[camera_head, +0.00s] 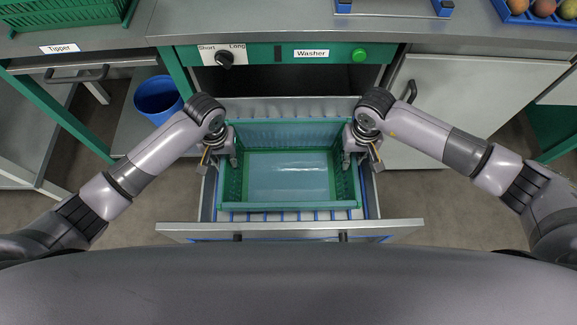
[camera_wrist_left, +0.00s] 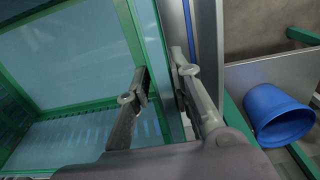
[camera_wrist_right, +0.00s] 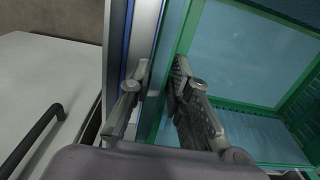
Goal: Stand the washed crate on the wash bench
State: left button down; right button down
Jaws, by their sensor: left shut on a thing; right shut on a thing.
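The green crate (camera_head: 288,205) sits in the open washer drawer (camera_head: 372,205), on a rack with blue bars. It looks empty. My left gripper (camera_head: 226,160) is shut on the crate's left wall; in the left wrist view its fingers (camera_wrist_left: 160,100) lie either side of the green wall (camera_wrist_left: 170,115). My right gripper (camera_head: 354,158) is shut on the crate's right wall; in the right wrist view its fingers (camera_wrist_right: 155,90) straddle the wall (camera_wrist_right: 180,45). The wash bench (camera_head: 290,25) is the grey top above the washer.
The washer front carries a Short/Long knob (camera_head: 225,58) and a green button (camera_head: 359,55). A blue bucket (camera_head: 158,98) stands left of the drawer. On the bench top are a blue rack (camera_head: 394,8), a blue tray of tomatoes (camera_head: 525,15) and a green crate (camera_head: 65,12); its middle left is clear.

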dwell(0.4)
